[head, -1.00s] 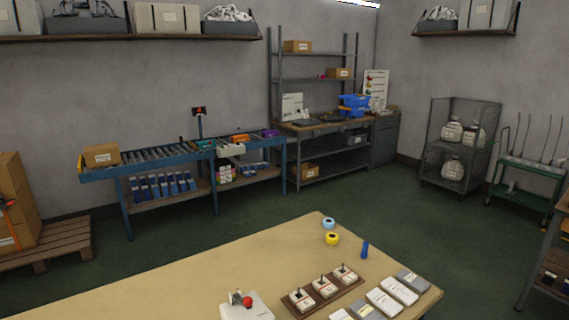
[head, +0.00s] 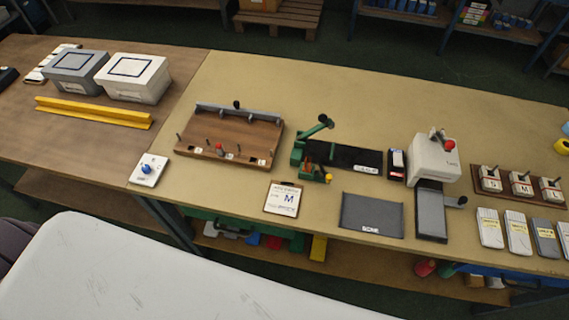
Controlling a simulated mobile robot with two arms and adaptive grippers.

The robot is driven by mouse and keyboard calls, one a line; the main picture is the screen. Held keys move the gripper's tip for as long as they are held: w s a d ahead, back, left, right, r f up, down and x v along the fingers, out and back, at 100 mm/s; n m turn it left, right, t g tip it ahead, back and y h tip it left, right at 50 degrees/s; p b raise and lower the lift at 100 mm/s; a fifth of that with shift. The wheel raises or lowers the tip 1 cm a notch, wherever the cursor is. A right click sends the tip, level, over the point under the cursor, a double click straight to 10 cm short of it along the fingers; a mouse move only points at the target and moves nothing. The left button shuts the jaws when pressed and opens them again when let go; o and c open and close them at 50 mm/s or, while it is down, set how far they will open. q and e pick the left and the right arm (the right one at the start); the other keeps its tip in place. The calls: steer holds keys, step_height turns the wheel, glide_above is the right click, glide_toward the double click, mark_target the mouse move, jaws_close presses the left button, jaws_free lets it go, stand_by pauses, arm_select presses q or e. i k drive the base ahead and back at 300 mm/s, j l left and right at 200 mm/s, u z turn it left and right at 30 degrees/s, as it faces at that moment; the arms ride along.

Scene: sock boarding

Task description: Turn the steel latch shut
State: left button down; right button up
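No part clearly readable as the steel latch stands out at this size. A wooden fixture board (head: 225,150) lies on the table left of centre, with a grey metal bar (head: 240,112) along its back edge. Right of centre stands a white press-like machine (head: 433,160) with a red knob, a dark grey bed and a small side lever (head: 456,202). I cannot tell which part is the latch or how it is turned. Neither of my grippers is in view.
A green lever tool (head: 316,132) with a black mat (head: 350,158) sits between them. A dark pad (head: 372,215) and a clipboard marked M (head: 283,198) lie in front. Two lidded boxes (head: 136,78) and a yellow rail (head: 95,112) are at left. The table's back strip is clear.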

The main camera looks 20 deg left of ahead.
mark_target(328, 178)
steer(key=l+u, duration=0.45)
steer(key=k+l+u, duration=0.1)
steer(key=u, duration=0.3)
steer(key=k+l+u, duration=0.1)
steer(key=l+u, duration=0.35)
steer(key=j, duration=0.05)
